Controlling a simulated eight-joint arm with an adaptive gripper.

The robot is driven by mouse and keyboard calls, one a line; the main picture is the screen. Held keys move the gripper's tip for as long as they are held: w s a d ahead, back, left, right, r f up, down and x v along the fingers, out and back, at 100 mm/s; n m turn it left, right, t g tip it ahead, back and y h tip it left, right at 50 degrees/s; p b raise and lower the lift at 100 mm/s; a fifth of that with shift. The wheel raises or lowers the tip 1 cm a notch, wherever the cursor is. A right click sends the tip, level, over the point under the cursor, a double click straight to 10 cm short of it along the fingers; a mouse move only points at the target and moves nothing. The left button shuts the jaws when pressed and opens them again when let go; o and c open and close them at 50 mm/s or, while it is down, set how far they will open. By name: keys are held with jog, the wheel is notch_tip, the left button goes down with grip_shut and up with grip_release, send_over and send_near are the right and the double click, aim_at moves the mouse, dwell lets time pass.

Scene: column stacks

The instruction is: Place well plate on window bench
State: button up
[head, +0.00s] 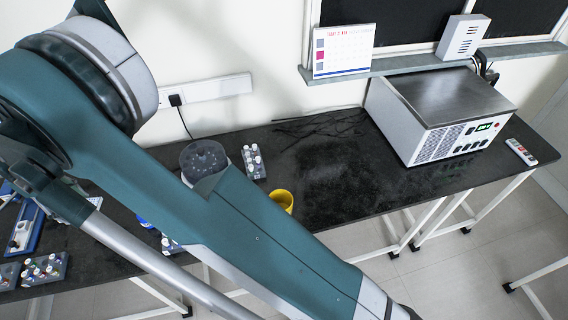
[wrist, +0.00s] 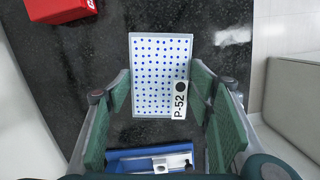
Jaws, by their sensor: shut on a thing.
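A white well plate (wrist: 155,65) with rows of blue dots and a tag reading P-52 lies between the fingers in the wrist view. My gripper (wrist: 160,92) is shut on it, with green-padded fingers at its left and right sides. Below the plate is a dark speckled bench top (wrist: 75,75); whether the plate is clear of it I cannot tell. In the head view a long black bench (head: 340,185) runs along the wall, below a window at the upper right. My arm crosses this view and hides part of the bench; my gripper and the plate do not show there.
On the bench stand a steel-topped instrument (head: 435,110), a remote (head: 521,152), a yellow cup (head: 282,200), a vial rack (head: 253,162) and a clear round container (head: 203,158). The bench middle is clear. The wrist view shows a red box (wrist: 60,10) and a blue tray (wrist: 125,165).

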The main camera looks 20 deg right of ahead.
aim_at(77, 207)
jog(key=shift+r, duration=0.15)
notch_tip(77, 207, up, 5)
jog(key=shift+r, duration=0.15)
jog(key=w+d+m, duration=0.2)
jog(key=w+d, duration=0.2)
jog(key=d, duration=1.1)
jog(key=w+d+r+m, duration=0.1)
jog(key=w+d+m, duration=0.2)
jog(key=d, duration=1.2)
jog(key=w+d+m, duration=0.2)
jog(key=w+d, duration=0.3)
jog(key=d, duration=1)
jog(key=shift+w+d+r+g+y, duration=0.1)
jog(key=shift+r+g+y, duration=0.15)
jog(key=shift+g+y, duration=0.15)
jog(key=s+d+m, duration=0.2)
jog(key=s+d, duration=0.1)
jog(key=d, duration=0.8)
jog(key=s+d+m, duration=0.2)
jog(key=d, duration=0.8)
jog(key=s+d+f+m+y, duration=0.15)
jog(key=s+d+m, duration=0.35)
jog(key=s+d, duration=1.2)
notch_tip(77, 207, down, 5)
jog(key=w+d, duration=0.1)
jog(key=w, duration=0.1)
jog(key=shift+w+d+f+g, duration=0.15)
jog(key=shift+w+d+g, duration=0.1)
jog(key=shift+w+g, duration=0.05)
